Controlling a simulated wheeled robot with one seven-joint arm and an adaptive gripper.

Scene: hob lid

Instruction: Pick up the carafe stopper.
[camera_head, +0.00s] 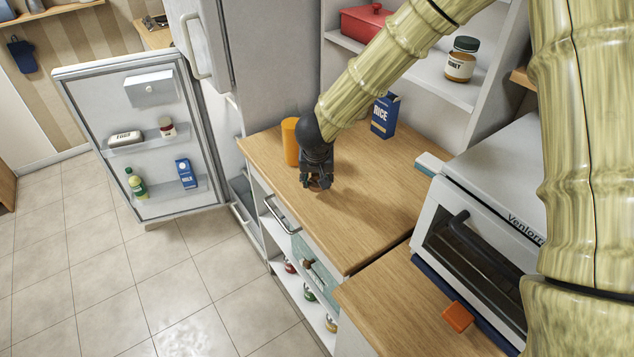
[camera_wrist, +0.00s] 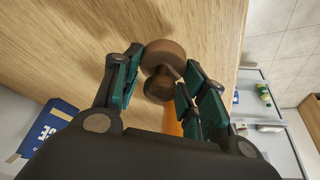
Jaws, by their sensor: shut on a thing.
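The carafe stopper (camera_wrist: 163,56) is a round brown piece with a darker knob, seen between my fingers in the wrist view. My gripper (camera_head: 316,184) is low over the wooden counter near its front edge, pointing down, and it is shut on the stopper. In the head view only a small brown bit of the stopper shows between the fingertips. The fingers hide much of it there, and I cannot tell whether it touches the counter.
An orange cylinder (camera_head: 290,142) stands just left of my gripper, and a blue rice box (camera_head: 385,115) stands behind it. A toaster oven (camera_head: 487,235) is at right, with an orange block (camera_head: 458,317) before it. The fridge door (camera_head: 140,140) hangs open.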

